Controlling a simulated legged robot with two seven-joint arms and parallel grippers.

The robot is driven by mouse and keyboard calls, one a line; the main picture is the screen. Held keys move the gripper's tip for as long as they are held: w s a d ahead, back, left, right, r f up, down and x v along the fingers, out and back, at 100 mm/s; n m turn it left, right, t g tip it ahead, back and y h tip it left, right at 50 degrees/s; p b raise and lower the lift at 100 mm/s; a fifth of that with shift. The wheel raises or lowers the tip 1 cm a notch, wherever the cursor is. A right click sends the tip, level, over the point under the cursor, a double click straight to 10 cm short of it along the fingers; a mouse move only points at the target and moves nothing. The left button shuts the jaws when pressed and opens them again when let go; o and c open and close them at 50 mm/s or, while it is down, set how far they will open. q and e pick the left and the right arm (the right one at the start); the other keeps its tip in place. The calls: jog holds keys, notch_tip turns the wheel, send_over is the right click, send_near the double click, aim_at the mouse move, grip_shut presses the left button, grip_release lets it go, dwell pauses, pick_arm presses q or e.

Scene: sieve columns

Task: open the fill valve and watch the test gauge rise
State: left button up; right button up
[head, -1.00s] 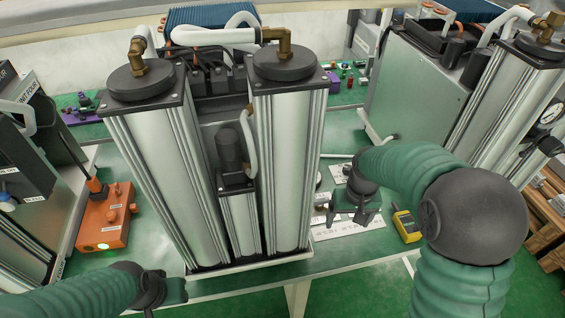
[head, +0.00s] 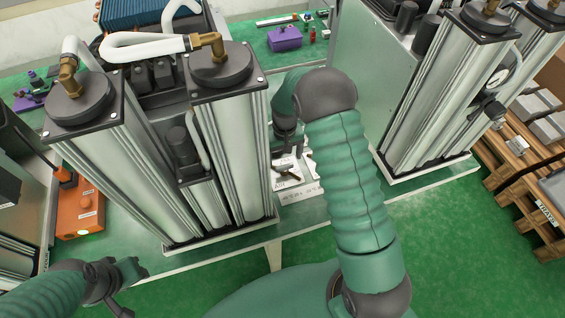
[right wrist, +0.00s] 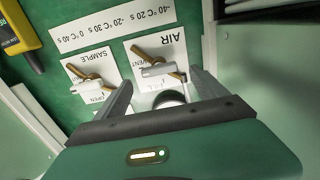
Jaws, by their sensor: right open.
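Two small valves with brass handles show in the right wrist view: one on the white AIR plate (right wrist: 168,70), one on the white SAMPLE plate (right wrist: 85,68). No label reading fill is legible. My right gripper (right wrist: 160,92) is open, its fingers spread below the AIR valve (right wrist: 153,62); contact is unclear. In the head view my right gripper (head: 287,146) is over the plates beside the silver column pair, partly hidden. A round dial gauge (head: 517,72) shows between the columns at right; its reading is too small. My left gripper (head: 118,277) is at the lower left, its jaws unclear.
The tall silver columns (head: 235,150) stand close left of my right gripper. Another column pair (head: 440,110) stands at right. A yellow meter (right wrist: 14,30) lies near the plates. An orange box (head: 80,212) sits at left, pallets (head: 510,175) at far right.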

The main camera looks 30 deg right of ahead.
aim_at(285, 166)
jog(key=f, duration=0.2)
jog(key=d+f, duration=0.1)
jog(key=f, duration=0.1)
jog(key=shift+d+f, duration=0.1)
jog(key=shift+f, duration=0.15)
jog(key=shift+a, duration=0.55)
jog(key=shift+a+r, duration=0.15)
jog(key=shift+a, duration=0.25)
jog(key=shift+c, duration=1.7)
jog(key=shift+s+d, duration=0.1)
jog(key=shift+d, duration=0.55)
jog(key=c, duration=0.7)
jog(key=shift+c, duration=1.4)
jog(key=o, duration=1)
jog(key=shift+a, duration=0.1)
pick_arm(q)
jog(key=shift+d+r, duration=0.15)
pick_arm(e)
jog(key=o, duration=0.3)
jog(key=shift+a, duration=0.2)
pick_arm(q)
jog(key=shift+d, duration=0.15)
pick_arm(e)
jog(key=shift+d, duration=0.1)
